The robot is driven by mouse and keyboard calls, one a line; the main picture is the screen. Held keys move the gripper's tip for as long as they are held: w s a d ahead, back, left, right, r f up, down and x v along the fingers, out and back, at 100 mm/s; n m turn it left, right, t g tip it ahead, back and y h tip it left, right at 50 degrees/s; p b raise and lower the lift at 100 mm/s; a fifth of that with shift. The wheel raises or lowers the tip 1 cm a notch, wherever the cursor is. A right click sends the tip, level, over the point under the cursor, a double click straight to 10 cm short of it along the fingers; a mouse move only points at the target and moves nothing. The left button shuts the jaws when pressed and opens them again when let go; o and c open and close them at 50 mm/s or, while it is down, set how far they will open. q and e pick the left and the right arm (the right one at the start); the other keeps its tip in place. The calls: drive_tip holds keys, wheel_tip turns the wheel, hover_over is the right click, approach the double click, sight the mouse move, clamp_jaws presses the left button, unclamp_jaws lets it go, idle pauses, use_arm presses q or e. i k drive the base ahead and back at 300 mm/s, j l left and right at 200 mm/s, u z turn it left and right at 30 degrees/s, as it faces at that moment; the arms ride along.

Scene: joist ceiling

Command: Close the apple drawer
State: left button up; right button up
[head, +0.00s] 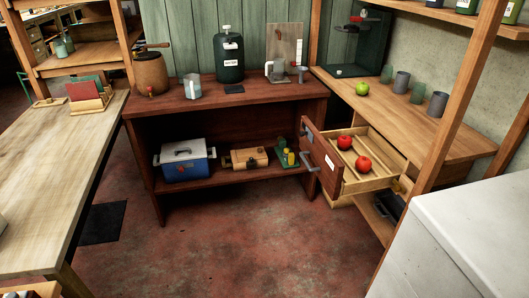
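The apple drawer (322,156) stands pulled out from under the wooden counter (420,120) on the right. Its reddish-brown front faces left and bears a white label and a grey handle (311,168). Two red apples, one farther back (344,142) and one nearer (363,163), lie inside the light wood drawer. A green apple (361,89) sits on the counter above. Neither of my grippers shows in the head view.
A dark red workbench (225,103) stands behind, with a blue and white cooler (184,160) on its lower shelf. A pale wooden table (50,190) is at left, a white box-like surface (470,235) at lower right. The floor (235,245) before the drawer is clear.

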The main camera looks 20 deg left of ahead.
sight(335, 168)
drive_tip(key=u, duration=0.5)
drive_tip(key=i+u, duration=0.1)
drive_tip(key=u, duration=1.35)
drive_tip(key=i+u, duration=0.1)
drive_tip(key=u, duration=0.35)
drive_tip(key=l+u, duration=0.1)
drive_tip(key=u, duration=0.4)
drive_tip(key=l+u, duration=0.1)
drive_tip(key=u, duration=0.2)
drive_tip(key=i+l+u, duration=0.1)
drive_tip(key=u, duration=0.25)
drive_tip(key=i+l+z, duration=0.15)
drive_tip(key=l, duration=0.55)
drive_tip(key=l+z, duration=0.2)
drive_tip(key=z, duration=0.15)
drive_tip(key=l+z, duration=0.2)
drive_tip(key=z, duration=0.15)
drive_tip(key=l+z, duration=0.2)
drive_tip(key=z, duration=0.2)
drive_tip(key=l+z, duration=0.1)
drive_tip(key=z, duration=0.4)
drive_tip(key=i+l+z, duration=0.1)
drive_tip(key=z, duration=0.85)
drive_tip(key=i+l, duration=0.05)
